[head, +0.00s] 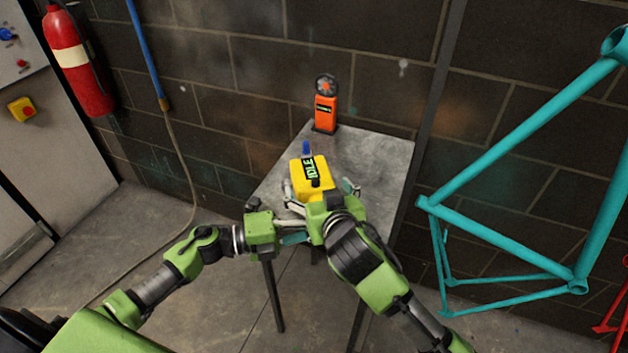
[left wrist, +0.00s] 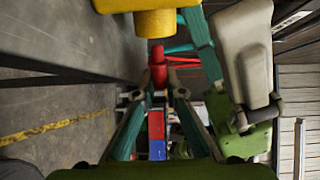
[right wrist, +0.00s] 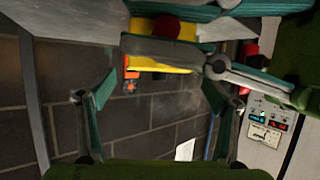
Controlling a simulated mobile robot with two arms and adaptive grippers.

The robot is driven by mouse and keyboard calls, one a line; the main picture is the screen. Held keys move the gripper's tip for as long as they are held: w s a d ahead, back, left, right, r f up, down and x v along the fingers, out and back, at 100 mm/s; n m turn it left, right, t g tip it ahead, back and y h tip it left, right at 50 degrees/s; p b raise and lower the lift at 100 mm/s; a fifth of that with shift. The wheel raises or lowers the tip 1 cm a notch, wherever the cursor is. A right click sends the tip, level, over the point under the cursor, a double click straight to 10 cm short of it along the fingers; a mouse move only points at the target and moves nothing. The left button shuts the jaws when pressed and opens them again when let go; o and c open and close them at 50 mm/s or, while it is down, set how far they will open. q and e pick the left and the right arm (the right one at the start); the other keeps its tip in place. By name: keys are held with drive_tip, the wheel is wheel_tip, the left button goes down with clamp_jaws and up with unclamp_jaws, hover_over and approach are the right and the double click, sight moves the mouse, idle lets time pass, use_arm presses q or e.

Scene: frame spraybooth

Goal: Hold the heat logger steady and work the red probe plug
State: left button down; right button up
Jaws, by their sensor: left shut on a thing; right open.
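The yellow heat logger (head: 311,188) is on the grey table, with a dark display reading IDLE in green and a blue part (head: 306,147) at its far end. The red probe plug (left wrist: 158,68) projects from the logger's near side in the left wrist view; its round end (right wrist: 167,27) shows in the right wrist view. My left gripper (head: 304,222) comes in from the left and is shut on the plug. My right gripper (head: 321,193) is open, its fingers spread near the logger's two sides. My grippers hide the plug in the head view.
An orange device (head: 325,110) with a round dark top stands at the back of the table (head: 375,160). The table's right side is bare. A brick wall is behind. A turquoise bike frame (head: 510,150) hangs at right; a red extinguisher (head: 75,60) is at left.

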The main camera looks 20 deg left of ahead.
sight(313, 177)
drive_tip(key=x, duration=0.6)
drive_tip(key=shift+w+a, duration=0.15)
drive_tip(key=shift+w, duration=0.15)
drive_tip(key=c, duration=1.5)
drive_tip(key=shift+o, duration=0.2)
drive_tip(key=shift+f, duration=0.1)
use_arm(q)
drive_tip(key=shift+w+a, duration=0.4)
drive_tip(key=shift+w, duration=0.2)
drive_tip(key=shift+w+a, duration=0.35)
drive_tip(key=shift+w, duration=0.2)
use_arm(e)
drive_tip(key=shift+s, duration=0.1)
idle(0.6)
use_arm(q)
drive_tip(key=c, duration=2)
unclamp_jaws()
drive_tip(key=shift+s+f, duration=0.1)
